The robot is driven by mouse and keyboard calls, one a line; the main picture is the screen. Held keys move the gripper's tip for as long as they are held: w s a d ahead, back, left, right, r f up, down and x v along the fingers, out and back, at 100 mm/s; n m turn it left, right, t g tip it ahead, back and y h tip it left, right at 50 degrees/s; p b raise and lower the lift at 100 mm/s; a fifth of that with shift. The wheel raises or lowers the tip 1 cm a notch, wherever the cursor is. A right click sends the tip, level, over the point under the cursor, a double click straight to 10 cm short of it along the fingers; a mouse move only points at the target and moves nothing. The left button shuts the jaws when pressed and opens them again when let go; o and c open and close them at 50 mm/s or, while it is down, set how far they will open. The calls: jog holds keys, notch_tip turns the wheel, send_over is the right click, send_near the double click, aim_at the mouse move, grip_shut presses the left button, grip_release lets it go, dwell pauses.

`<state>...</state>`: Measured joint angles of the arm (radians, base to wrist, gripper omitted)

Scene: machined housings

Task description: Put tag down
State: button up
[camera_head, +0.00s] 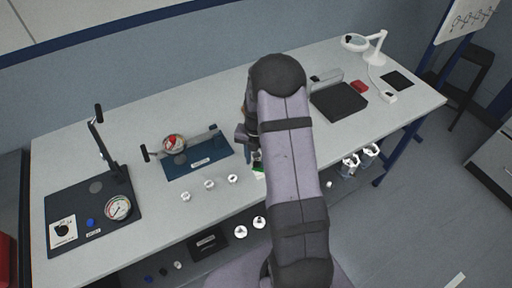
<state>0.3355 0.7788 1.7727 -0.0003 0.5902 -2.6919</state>
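My gripper (256,158) is at the table's front middle, mostly hidden behind my own arm. I cannot tell whether its fingers are open or shut. A small green and white piece (258,170) shows just below it, close to the fingertips. It may be the tag, but it is too small to be sure. I cannot tell whether it is held or lies on the table.
The grey table (330,205) holds a blue fixture (213,163) left of my gripper and a dark gauge stand (80,198) at far left. Several small metal housings (209,184) line the front. A black box (338,102) and white lamp (376,50) are at right.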

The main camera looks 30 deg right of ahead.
aim_at(255, 165)
notch_tip(255, 165, up, 12)
jog(key=b, duration=0.3)
jog(key=shift+b, duration=0.3)
jog(key=s+a+f+m, duration=0.1)
jog(key=s+a+m, duration=0.6)
jog(key=m, duration=0.6)
jog(key=s+a+f+m, duration=0.1)
jog(key=s+a+m, duration=0.6)
jog(key=s+m, duration=0.4)
jog(key=shift+s+m, duration=0.35)
jog(key=shift+m, duration=1.15)
jog(key=shift+a, duration=0.1)
